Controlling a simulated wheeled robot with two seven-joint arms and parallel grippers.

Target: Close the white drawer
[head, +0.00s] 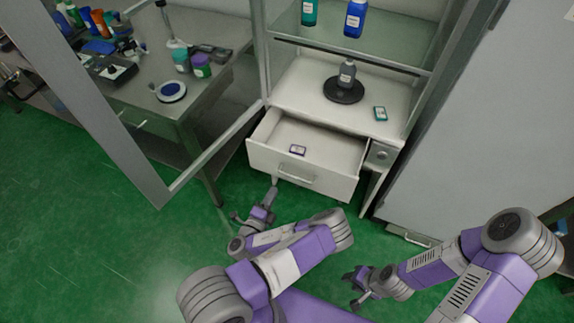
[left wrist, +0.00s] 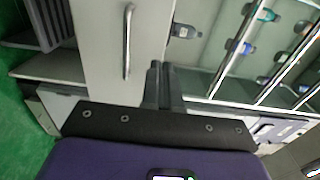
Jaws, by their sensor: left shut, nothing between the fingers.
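The white drawer (head: 335,188) is pulled out of the white cabinet, with a small labelled box (head: 297,150) inside it. Its front has a bar handle (head: 296,178). In the left wrist view the drawer front (left wrist: 98,60) and its handle (left wrist: 127,40) are on the left and upper middle. My left gripper (head: 273,188) is shut and empty, close to the drawer front, left of and slightly below the handle; I cannot tell whether it touches. Its fingers (left wrist: 160,72) also show in the left wrist view. My right gripper (head: 350,288) is open and empty, low above the floor, away from the drawer.
A glass door (head: 95,95) stands open left of the drawer. A bottle (head: 347,74) on a black round base (head: 343,90) and a small box (head: 380,113) sit on the cabinet top. A metal table (head: 150,110) is behind the door. Green floor (head: 100,260) is clear in front.

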